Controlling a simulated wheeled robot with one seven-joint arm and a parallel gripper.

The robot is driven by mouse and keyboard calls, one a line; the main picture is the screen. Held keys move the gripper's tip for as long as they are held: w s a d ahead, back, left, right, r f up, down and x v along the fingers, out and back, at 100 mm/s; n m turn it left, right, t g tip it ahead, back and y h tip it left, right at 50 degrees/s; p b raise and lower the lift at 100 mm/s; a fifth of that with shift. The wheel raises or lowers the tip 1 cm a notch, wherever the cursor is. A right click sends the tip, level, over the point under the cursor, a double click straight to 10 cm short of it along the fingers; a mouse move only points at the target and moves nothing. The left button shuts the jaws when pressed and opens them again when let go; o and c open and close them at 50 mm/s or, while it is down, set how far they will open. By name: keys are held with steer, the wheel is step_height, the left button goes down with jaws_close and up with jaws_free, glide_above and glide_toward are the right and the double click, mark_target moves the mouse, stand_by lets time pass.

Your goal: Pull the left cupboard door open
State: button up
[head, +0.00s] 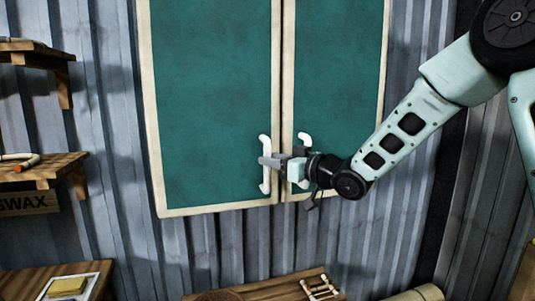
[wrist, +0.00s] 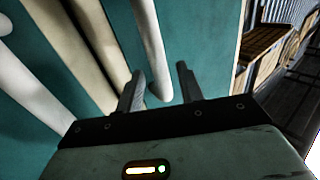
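The cupboard's left door (head: 210,100) is a teal panel with a cream frame, and it looks shut. Its white bar handle (head: 265,180) stands upright near the door's right edge. My gripper (head: 268,162) reaches in from the right, with its fingers at this handle. In the wrist view the fingers of my gripper (wrist: 158,82) are apart, and the left door's handle (wrist: 152,45) shows between them with gaps on both sides. I cannot tell whether either finger touches it.
The right door (head: 335,80) has its own white handle (head: 303,138), close beside my gripper and partly hidden by it. Wooden shelves (head: 40,168) hang on the corrugated wall at left. A bench (head: 30,280) stands low at left, with a tray on it.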

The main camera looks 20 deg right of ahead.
steer(key=shift+x, duration=1.3)
steer(key=shift+s, duration=0.1)
jaws_close()
